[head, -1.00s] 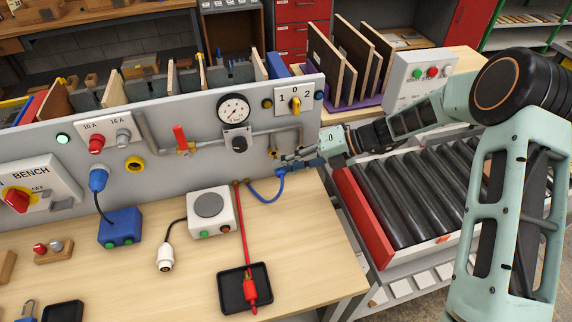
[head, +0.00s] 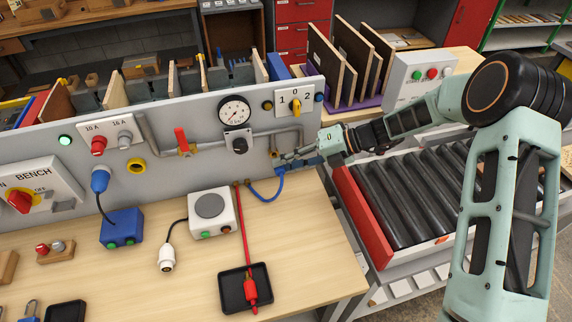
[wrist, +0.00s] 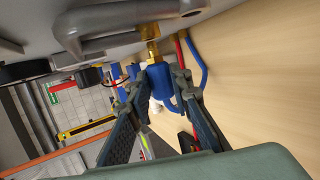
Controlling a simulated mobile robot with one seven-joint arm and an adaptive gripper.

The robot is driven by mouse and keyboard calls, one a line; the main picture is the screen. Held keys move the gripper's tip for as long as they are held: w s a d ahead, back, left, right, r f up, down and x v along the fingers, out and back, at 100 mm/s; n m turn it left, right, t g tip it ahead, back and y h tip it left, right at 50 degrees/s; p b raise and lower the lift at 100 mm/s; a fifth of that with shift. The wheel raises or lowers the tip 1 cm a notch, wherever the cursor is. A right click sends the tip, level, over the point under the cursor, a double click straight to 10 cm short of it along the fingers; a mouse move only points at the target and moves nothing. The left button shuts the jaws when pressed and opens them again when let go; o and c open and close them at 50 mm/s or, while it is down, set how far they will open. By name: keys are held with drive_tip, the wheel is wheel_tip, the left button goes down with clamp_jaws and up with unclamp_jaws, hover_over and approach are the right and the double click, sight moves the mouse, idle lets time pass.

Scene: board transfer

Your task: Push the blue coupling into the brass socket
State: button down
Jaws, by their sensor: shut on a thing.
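My gripper (head: 294,158) is at the right end of the grey bench panel, its fingers shut on the blue coupling (wrist: 158,84). In the wrist view the coupling sits between both fingers. The brass socket (wrist: 150,50) is straight beyond the coupling's front end, on the end of a grey pipe. The coupling's tip looks in line with the socket and at or very near its mouth; I cannot tell how deep it sits. In the head view the fingers partly hide the coupling. A blue hose (head: 264,199) loops from it down to the bench.
A red hose (head: 243,225) runs down the bench to a red coupling in a black tray (head: 233,293). A red-sided roller conveyor (head: 400,205) lies under my arm. A red-handled valve (head: 181,141) and a gauge (head: 234,112) are on the panel.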

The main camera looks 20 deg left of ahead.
drive_tip(key=shift+w+a, duration=0.45)
drive_tip(key=shift+w, duration=0.1)
drive_tip(key=shift+w+a+r, duration=0.1)
drive_tip(key=shift+w+a, duration=0.1)
drive_tip(key=shift+w, duration=0.05)
drive_tip(key=c, duration=1.7)
unclamp_jaws()
drive_tip(key=v, duration=1.2)
